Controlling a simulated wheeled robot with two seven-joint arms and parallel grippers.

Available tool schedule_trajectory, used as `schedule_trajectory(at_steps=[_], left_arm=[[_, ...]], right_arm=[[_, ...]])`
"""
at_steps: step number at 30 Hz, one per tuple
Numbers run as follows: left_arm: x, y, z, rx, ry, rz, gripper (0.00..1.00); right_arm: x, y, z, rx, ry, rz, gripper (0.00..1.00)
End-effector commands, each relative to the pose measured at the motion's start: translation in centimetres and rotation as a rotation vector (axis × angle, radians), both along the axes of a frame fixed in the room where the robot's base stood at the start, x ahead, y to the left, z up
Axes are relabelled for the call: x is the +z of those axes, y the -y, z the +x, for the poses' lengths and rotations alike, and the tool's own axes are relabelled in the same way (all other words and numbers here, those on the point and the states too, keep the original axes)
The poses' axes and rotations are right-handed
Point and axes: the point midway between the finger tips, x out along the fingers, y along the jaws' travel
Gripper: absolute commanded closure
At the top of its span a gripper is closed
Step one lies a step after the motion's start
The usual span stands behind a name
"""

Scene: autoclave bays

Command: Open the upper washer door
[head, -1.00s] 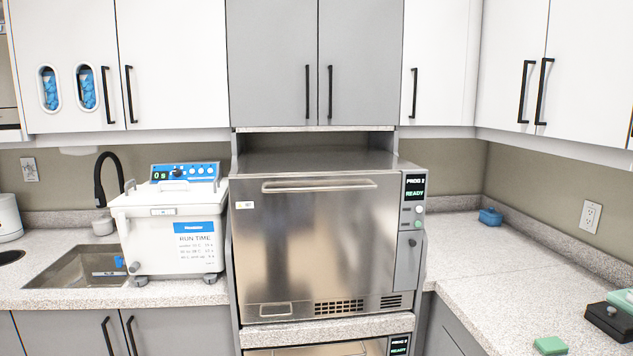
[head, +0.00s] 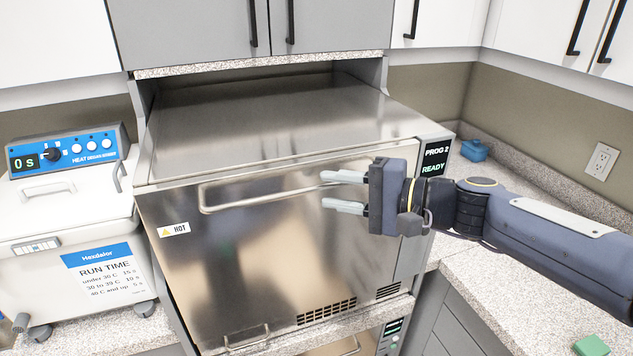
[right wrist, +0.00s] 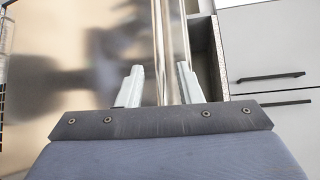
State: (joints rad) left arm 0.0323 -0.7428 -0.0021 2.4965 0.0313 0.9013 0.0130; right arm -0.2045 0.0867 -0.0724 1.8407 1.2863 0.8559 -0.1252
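The upper washer (head: 285,125) is a steel box whose front door (head: 245,255) is shut in the head view. Its long bar handle (head: 255,195) runs along the door's top edge, and its right end is hidden behind my right gripper. My right gripper (head: 322,190) is at the right part of the handle, fingers open and pointing left in the picture. In the right wrist view, the bar handle (right wrist: 158,45) lies between the two spread fingers (right wrist: 160,85). I cannot tell whether either finger touches it. My left gripper is not in view.
A control panel (head: 436,158) reading READY is right of the door. A lower unit (head: 392,328) sits below. A white water bath (head: 70,220) stands left. Grey cabinets (head: 185,30) hang above. A blue object (head: 475,150) and a green block (head: 591,345) are on the right counter.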

Motion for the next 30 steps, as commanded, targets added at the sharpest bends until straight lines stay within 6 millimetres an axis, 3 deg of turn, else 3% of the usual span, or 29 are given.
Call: schedule_trajectory(at_steps=[7,18,25,30], left_arm=[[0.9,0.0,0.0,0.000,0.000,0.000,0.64],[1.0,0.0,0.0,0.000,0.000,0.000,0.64],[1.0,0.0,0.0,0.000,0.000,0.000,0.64],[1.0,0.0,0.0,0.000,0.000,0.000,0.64]], right_arm=[[-0.4,-3.0,1.5,0.001,-0.001,-0.002,0.68],[-0.6,-3.6,1.7,0.000,0.001,-0.003,0.68],[-0.6,-3.5,1.7,-0.001,0.000,-0.002,0.98],[-0.6,-3.5,1.7,-0.001,0.000,-0.002,1.00]])
